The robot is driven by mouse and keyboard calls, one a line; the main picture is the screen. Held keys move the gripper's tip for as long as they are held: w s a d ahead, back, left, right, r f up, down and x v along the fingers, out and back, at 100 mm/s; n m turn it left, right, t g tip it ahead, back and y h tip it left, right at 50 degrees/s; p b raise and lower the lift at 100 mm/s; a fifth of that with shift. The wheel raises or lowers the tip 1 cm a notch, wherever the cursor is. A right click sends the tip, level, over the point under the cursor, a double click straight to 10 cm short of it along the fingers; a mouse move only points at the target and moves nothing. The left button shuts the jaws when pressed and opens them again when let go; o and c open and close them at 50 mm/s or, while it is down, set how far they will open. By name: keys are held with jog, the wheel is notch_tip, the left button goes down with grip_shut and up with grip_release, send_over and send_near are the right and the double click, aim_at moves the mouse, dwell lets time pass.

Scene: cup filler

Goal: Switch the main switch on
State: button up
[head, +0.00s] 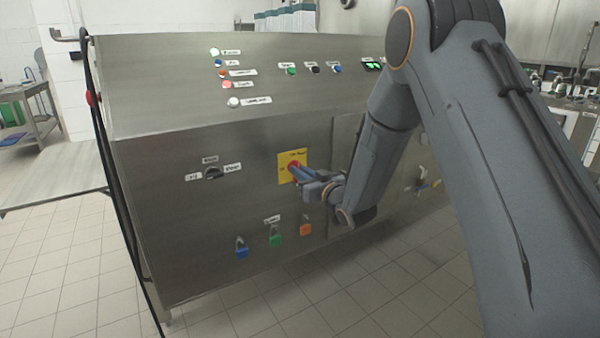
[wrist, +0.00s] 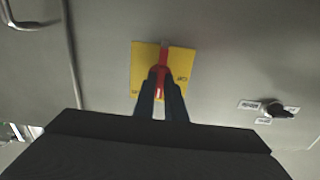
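The main switch is a red handle (head: 294,167) on a yellow square plate (head: 285,179), set in the front panel of a steel cabinet. In the wrist view the red handle (wrist: 163,54) runs upright in the picture across the yellow plate (wrist: 182,62). My gripper (head: 301,172) reaches the switch from the right. In the wrist view its two fingers (wrist: 159,76) lie close together on either side of the handle, with red showing between them, and look shut on it. The fingers hide part of the handle.
A black selector (head: 212,172) sits left of the switch. Blue (head: 241,253), green (head: 275,240) and orange (head: 306,229) padlock-like items hang below. Buttons and lamps (head: 233,101) line the sloped upper panel. A black cable runs down the cabinet's left edge. The tiled floor is clear in front.

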jog(key=o, duration=0.4)
jog(key=shift+s, duration=0.1)
jog(key=v, duration=0.7)
jog(key=shift+s+d, duration=0.2)
jog(key=shift+s, duration=0.1)
jog(key=shift+d, duration=0.1)
